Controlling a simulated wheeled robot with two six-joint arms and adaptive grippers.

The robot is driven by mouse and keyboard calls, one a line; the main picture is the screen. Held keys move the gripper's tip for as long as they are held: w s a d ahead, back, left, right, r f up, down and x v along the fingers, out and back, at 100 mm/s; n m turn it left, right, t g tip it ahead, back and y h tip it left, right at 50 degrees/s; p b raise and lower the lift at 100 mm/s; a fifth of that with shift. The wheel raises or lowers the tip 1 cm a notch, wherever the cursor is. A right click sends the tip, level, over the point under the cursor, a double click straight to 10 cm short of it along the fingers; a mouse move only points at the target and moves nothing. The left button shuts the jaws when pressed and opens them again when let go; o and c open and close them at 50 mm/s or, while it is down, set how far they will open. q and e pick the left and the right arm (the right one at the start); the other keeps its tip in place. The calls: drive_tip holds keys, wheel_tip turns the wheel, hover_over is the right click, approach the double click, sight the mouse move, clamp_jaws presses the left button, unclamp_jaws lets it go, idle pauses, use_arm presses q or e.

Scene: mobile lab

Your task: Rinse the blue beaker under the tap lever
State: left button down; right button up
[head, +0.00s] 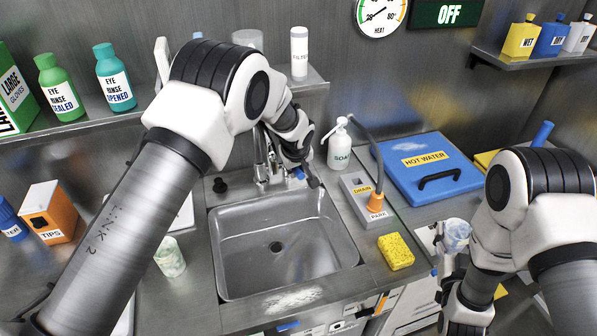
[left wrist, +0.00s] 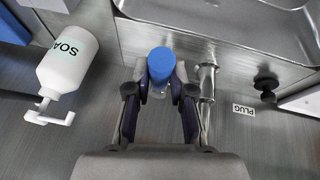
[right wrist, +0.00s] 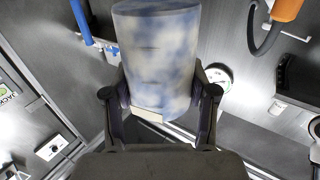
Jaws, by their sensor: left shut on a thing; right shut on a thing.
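The blue beaker (right wrist: 157,50), smudged with whitish patches, is between the fingers of my right gripper (right wrist: 160,92), which is shut on it. In the head view the beaker (head: 457,234) is held right of the sink, beyond the yellow sponge. The metal tap (head: 262,172) stands at the back of the sink (head: 235,270). The tap lever has a blue end (left wrist: 161,63). My left gripper (left wrist: 160,85) is shut on the lever, with the blue end showing between its fingers. In the head view my left gripper (head: 303,172) partly hides the lever. I see no clear water stream.
A yellow sponge (head: 396,251), a drain and park switch box (head: 362,200) with an orange plug, a soap bottle (head: 340,148) and a blue hot water lid (head: 425,168) lie right of the sink. A smudged greenish cup (head: 170,258) stands left. The basin is empty.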

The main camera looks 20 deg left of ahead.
sight(449, 247)
use_arm(q)
drive_tip(key=b, duration=0.3)
drive_tip(key=shift+w+d+f+n, duration=0.35)
drive_tip(key=shift+f+n, duration=0.05)
use_arm(e)
wheel_tip(449, 247, down, 4)
drive_tip(key=shift+f, duration=0.1)
use_arm(q)
drive_tip(key=shift+d+r+y, duration=0.15)
drive_tip(key=shift+y, duration=0.15)
use_arm(e)
drive_tip(key=shift+f, duration=0.35)
use_arm(q)
drive_tip(key=shift+r+n, duration=0.25)
drive_tip(key=shift+n, duration=0.05)
use_arm(e)
drive_tip(key=shift+r, duration=0.15)
use_arm(q)
drive_tip(key=c, duration=1)
unclamp_jaws()
